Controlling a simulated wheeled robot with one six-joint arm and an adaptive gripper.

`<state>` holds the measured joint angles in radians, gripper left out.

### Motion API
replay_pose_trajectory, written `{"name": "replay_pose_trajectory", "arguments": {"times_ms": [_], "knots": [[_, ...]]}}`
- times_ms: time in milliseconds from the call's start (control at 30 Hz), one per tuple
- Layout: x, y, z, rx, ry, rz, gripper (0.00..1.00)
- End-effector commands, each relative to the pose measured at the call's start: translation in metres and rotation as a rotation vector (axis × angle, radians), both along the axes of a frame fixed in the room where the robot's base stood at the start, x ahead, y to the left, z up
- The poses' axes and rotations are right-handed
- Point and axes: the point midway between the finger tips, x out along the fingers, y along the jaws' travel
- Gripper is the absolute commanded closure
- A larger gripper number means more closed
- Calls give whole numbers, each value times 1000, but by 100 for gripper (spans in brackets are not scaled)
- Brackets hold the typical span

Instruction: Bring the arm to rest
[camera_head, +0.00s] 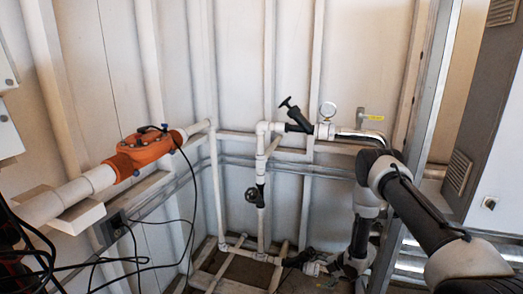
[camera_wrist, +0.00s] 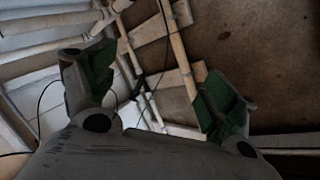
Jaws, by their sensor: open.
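My gripper (camera_wrist: 157,84) shows in the wrist view with its two green-padded fingers spread wide apart. Nothing is held between them. Beyond the fingers are pale frame bars (camera_wrist: 172,50) and a brown floor patch (camera_wrist: 250,60). In the head view my arm (camera_head: 425,215) comes in from the lower right, bends at a raised elbow and hangs down in front of the pipework. Its lower end is near the foot of the pipes, and I cannot make out the fingers clearly there.
An orange flanged unit (camera_head: 138,152) sits on the white pipe at left, with loose black cables below. A metal post (camera_head: 432,85) and grey cabinet (camera_head: 480,110) are close at right.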

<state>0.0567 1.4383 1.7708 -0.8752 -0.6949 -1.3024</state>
Motion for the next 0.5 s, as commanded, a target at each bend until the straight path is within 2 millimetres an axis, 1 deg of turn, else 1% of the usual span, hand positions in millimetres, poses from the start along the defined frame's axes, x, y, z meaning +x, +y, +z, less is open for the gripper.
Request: {"name": "replay_pose_trajectory", "arguments": {"times_ms": [133,267,367,467,500], "knots": [[-6,-6,-6,0,70,-70,14],[-17,-20,-16,-28,158,-157,14],[-31,-31,-24,-54,233,-231,14],[-51,-44,-33,-87,319,-314,14],[-61,-50,-36,-104,357,-352,14]]}}
